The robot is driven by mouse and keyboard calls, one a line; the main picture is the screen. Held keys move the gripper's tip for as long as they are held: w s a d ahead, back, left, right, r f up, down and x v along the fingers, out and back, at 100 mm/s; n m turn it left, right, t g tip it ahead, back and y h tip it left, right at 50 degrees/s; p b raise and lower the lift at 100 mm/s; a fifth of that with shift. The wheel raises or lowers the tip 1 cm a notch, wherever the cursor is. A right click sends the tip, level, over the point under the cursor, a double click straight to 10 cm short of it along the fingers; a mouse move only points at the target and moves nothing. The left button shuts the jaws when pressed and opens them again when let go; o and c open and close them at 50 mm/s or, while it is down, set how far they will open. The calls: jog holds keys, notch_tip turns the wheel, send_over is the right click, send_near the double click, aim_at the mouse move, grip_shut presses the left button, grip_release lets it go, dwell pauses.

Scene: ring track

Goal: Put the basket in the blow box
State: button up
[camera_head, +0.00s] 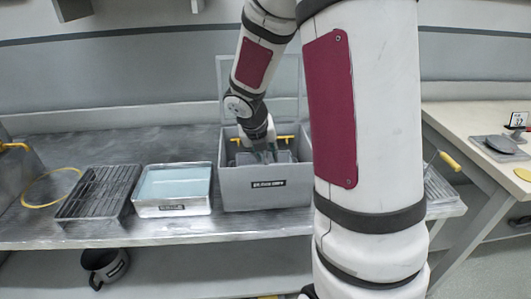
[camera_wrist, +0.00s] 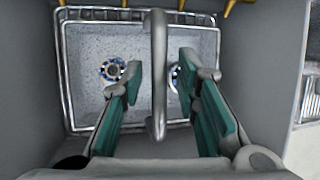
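The blow box appears to be the grey open box (camera_head: 265,196) with a dark label on its front and a raised clear lid (camera_head: 227,85) behind. Yellow nozzles (camera_head: 286,138) show at its rim. The basket (camera_wrist: 92,48) sits inside the box, seen from above in the wrist view, with a wire rim and a tall arched handle (camera_wrist: 158,50). Two blue-ringed round parts (camera_wrist: 113,72) lie in it. My gripper (camera_wrist: 160,78) is down inside the box and open. Its teal-padded fingers stand either side of the handle, with a gap on both sides.
A tray of pale blue liquid (camera_head: 175,185) and a dark slatted rack (camera_head: 97,195) stand left of the box, with a yellow ring (camera_head: 40,205) beyond. A black pot (camera_head: 104,264) is on the lower shelf. A yellow-handled tool (camera_head: 450,161) and side table (camera_head: 465,125) are at right.

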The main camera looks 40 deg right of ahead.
jog(key=s+a+r+m+p, duration=0.2)
jog(key=s+a+r+m, duration=0.15)
jog(key=r, duration=0.45)
jog(key=s+a+r+m+p, duration=0.3)
jog(key=s+a+r, duration=0.1)
jog(key=r, duration=0.3)
jog(key=s+a+r+m+y, duration=0.1)
jog(key=s+a+m+y, duration=0.1)
jog(key=s+a+m, duration=0.5)
jog(key=s+a+r+m+y, duration=0.2)
jog(key=s+a+m, duration=0.5)
jog(key=s+m, duration=0.7)
jog(key=shift+s+a+r+m+y, duration=0.2)
jog(key=shift+s+r+m+y, duration=0.15)
jog(key=shift+m, duration=0.7)
jog(key=shift+w, duration=0.1)
